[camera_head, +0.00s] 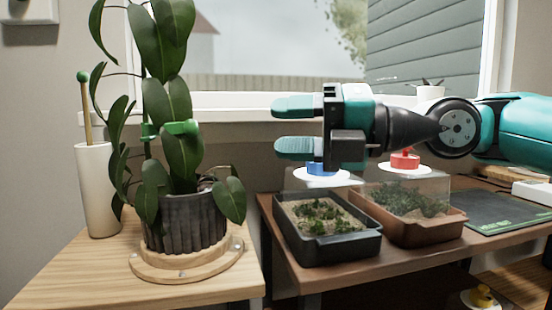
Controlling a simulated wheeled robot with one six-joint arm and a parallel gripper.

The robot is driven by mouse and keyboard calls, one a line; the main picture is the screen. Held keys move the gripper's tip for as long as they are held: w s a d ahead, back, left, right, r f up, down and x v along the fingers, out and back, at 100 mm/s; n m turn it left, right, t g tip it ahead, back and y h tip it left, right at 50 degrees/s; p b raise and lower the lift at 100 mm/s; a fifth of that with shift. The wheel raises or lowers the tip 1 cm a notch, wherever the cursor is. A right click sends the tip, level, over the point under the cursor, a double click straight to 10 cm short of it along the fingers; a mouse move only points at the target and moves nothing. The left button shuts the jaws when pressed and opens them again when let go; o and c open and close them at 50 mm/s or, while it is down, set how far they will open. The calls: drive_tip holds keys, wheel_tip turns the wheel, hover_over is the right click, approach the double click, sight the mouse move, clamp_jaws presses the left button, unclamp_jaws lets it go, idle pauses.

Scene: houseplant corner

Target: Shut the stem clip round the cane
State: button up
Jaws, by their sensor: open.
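A green stem clip (183,127) sits about halfway up the leafy plant, above the dark ribbed pot (187,225). Leaves cover part of the clip, and I cannot tell how far its jaws stand apart. The cane is mostly hidden behind the leaves; a thin green upright (147,148) shows beside the clip's left part. My gripper (294,127) is to the right of the clip, roughly level with it in the picture. Its two teal fingers point left, stand apart and hold nothing. A clear gap shows between the fingertips and the clip.
The pot stands on a round wooden base (187,268). A white vase (98,190) with a stick is at left. A black tray (325,255) and a brown tray (420,232) of seedlings lie below my gripper. The window (270,45) is behind.

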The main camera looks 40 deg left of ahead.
drive_tip(key=shift+b+v, duration=0.3)
drive_tip(key=shift+v, duration=0.85)
drive_tip(key=shift+c, duration=0.3)
